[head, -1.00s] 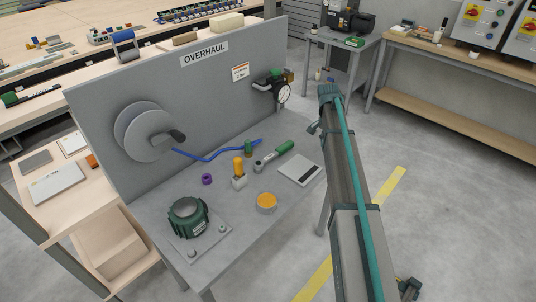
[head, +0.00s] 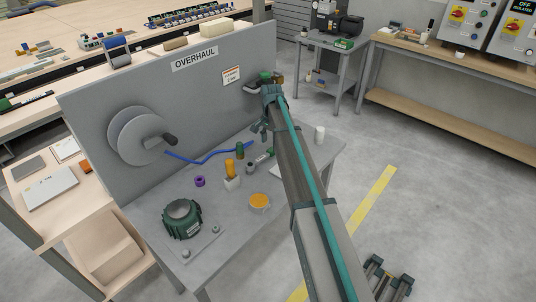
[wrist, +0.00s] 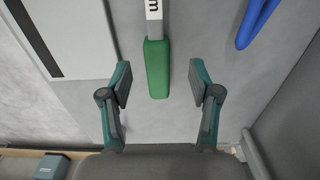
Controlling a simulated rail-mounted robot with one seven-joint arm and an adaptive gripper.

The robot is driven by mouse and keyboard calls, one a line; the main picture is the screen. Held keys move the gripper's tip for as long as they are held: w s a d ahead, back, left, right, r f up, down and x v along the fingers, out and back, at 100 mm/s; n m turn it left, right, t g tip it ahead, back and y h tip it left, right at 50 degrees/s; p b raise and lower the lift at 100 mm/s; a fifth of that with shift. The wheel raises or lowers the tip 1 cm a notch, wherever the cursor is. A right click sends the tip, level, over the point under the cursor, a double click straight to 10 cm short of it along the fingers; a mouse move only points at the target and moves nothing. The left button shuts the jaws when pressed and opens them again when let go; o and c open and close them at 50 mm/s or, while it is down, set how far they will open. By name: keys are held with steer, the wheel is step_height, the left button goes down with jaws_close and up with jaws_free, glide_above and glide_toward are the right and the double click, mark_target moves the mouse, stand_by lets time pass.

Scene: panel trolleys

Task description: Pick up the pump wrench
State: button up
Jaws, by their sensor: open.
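The pump wrench (head: 262,159) lies on the grey bench, its ratchet-like head toward the front left. My arm hides its green handle in the head view. In the wrist view the green handle (wrist: 157,70) hangs down from the top edge, with a grey shaft and white label above it. My gripper (wrist: 160,84) is open, its fingers apart on either side of the lower part of the handle and not touching it. In the head view my gripper (head: 266,130) is over the back of the bench, near the panel.
A white cylinder (head: 320,134) stands right.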

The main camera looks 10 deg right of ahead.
mark_target(271, 149)
steer(key=shift+s+f+p, duration=0.15)
steer(key=shift+f+p, duration=0.25)
steer(key=shift+f, duration=0.15)
steer(key=shift+s+f+p, duration=0.1)
steer(key=shift+f+p, duration=0.45)
steer(key=shift+f, duration=1.4)
jaws_close()
